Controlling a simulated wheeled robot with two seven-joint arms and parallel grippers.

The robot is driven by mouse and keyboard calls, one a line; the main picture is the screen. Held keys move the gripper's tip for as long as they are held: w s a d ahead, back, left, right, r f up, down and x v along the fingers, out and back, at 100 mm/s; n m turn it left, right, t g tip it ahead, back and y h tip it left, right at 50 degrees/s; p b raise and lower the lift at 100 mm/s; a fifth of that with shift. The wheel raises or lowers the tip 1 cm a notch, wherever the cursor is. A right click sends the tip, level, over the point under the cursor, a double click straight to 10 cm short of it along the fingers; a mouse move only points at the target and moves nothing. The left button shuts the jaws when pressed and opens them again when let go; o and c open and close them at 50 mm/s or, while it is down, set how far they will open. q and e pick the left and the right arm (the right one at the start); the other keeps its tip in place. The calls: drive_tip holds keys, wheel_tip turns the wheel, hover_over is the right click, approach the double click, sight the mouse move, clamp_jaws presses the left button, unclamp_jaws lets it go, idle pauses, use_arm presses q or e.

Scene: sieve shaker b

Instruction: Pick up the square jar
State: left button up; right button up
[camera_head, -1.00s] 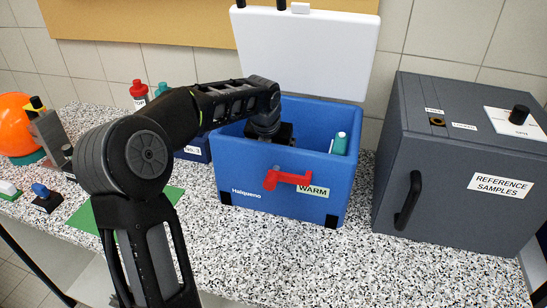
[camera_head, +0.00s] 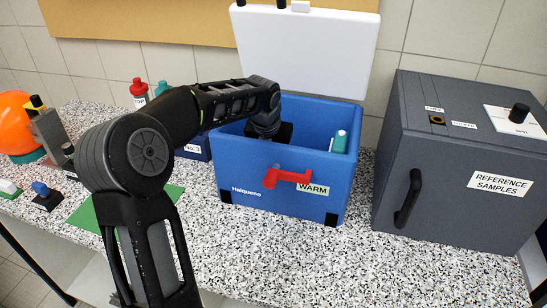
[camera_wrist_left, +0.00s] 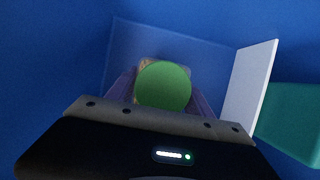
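The square jar (camera_wrist_left: 163,88) shows in the left wrist view from above, with a round green lid over a partly hidden beige body. It is inside the open blue box (camera_head: 245,168). My left gripper (camera_wrist_left: 163,85) reaches down into the box, with one dim finger on each side of the jar. I cannot tell whether the fingers touch it. In the head view the jar and fingertips are hidden by the box wall and my wrist. My right gripper is not in view.
A teal-capped bottle (camera_head: 340,143) stands in the box's right side; teal (camera_wrist_left: 292,122) and a white panel (camera_wrist_left: 249,92) show close beside my gripper. The white lid (camera_head: 305,50) stands raised behind. A red handle (camera_head: 285,177) is in front. A grey cabinet (camera_head: 450,215) stands right.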

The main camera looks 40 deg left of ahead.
use_arm(q)
clamp_jaws()
idle(0.4)
drive_tip(key=shift+r, duration=0.1)
wheel_tip(320, 180, up, 10)
drive_tip(key=shift+f, duration=0.1)
idle(0.5)
idle(0.5)
